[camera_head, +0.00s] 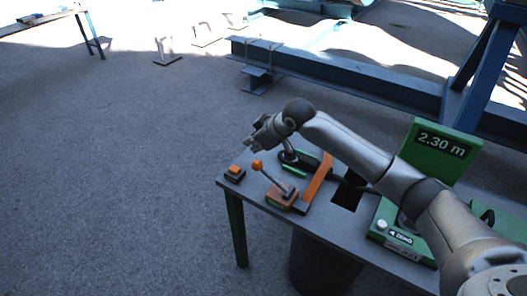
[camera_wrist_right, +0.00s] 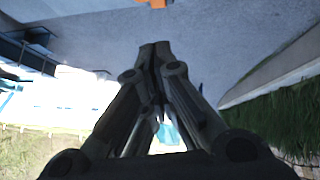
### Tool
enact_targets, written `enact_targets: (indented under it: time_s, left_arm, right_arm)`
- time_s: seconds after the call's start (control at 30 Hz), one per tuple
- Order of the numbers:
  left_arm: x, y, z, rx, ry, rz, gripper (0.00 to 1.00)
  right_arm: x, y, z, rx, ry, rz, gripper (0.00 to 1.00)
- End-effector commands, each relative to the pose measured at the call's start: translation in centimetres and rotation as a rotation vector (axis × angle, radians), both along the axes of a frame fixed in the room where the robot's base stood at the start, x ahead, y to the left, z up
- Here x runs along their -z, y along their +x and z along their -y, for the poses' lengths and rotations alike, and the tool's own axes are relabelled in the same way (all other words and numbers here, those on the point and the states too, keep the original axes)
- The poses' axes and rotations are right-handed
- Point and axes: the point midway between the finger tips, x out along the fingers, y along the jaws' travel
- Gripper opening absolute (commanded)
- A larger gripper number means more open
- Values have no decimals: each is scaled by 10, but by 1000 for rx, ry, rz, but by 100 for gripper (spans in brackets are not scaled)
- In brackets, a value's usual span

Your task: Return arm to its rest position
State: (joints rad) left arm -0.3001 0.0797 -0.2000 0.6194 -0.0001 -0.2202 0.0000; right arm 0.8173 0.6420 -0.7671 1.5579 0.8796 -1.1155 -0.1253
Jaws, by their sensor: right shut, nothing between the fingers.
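My right arm (camera_head: 350,143) comes in from the lower right of the head view and reaches over the grey work table (camera_head: 330,218). My right gripper (camera_head: 254,141) is above the table's far left part, apart from the things on it. In the right wrist view the gripper (camera_wrist_right: 155,48) has its fingers together with nothing between them. My left gripper is not in view.
On the table are an orange-knobbed lever (camera_head: 272,177), an orange button box (camera_head: 234,173), an upright orange piece (camera_head: 317,182) and a green display reading 2.30 m (camera_head: 440,146). Blue steel beams (camera_head: 330,84) lie behind.

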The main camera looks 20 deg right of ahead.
Motion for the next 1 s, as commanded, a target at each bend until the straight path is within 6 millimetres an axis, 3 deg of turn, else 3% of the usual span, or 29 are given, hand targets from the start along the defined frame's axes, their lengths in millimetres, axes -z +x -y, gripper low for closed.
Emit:
enact_targets:
  time_s: [0.17,0.33,0.5,0.67,0.83,1.0]
  left_arm:
    - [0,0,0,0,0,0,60]
    - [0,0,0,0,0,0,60]
    - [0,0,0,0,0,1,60]
    - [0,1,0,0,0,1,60]
    - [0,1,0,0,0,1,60]
    - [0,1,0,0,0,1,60]
  right_arm:
    - [2,-2,-2,-3,1,-3,0]
    - [31,-32,-27,-32,8,-38,0]
    - [74,-93,-63,-53,28,-91,0]
    - [101,-152,-80,-21,51,-136,0]
    - [119,-214,-78,71,69,-189,0]
    - [131,-274,-57,206,65,-251,0]
